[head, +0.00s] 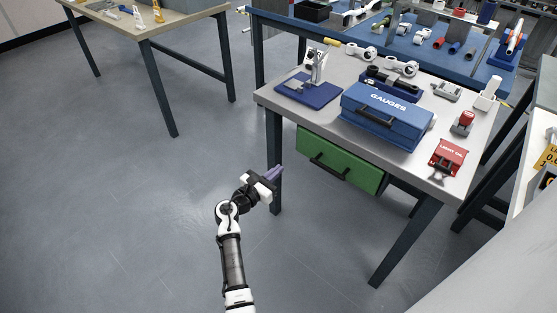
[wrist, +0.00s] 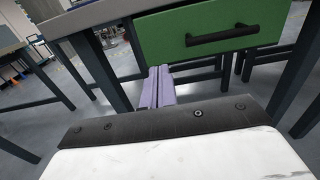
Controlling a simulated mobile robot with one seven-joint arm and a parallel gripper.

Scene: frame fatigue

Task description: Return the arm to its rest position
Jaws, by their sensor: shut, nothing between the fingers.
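My arm reaches up from the bottom middle of the head view, over open floor. My gripper (head: 275,173) has purple fingers and is shut and empty. It is beside the front left leg of the grey workbench (head: 292,108) and left of its green drawer (head: 342,160). In the wrist view my gripper's purple fingers (wrist: 161,73) lie together, with the green drawer (wrist: 203,32) and its black handle beyond to the upper right. I cannot tell the exact gap between the fingertips and the bench leg.
On the bench stand a blue GAUGES case (head: 386,115), a blue plate with a stand (head: 308,90) and a red LIGHT OIL can (head: 448,157). A wooden-topped table (head: 150,27) stands at the upper left. The floor (head: 110,200) left of my arm is clear.

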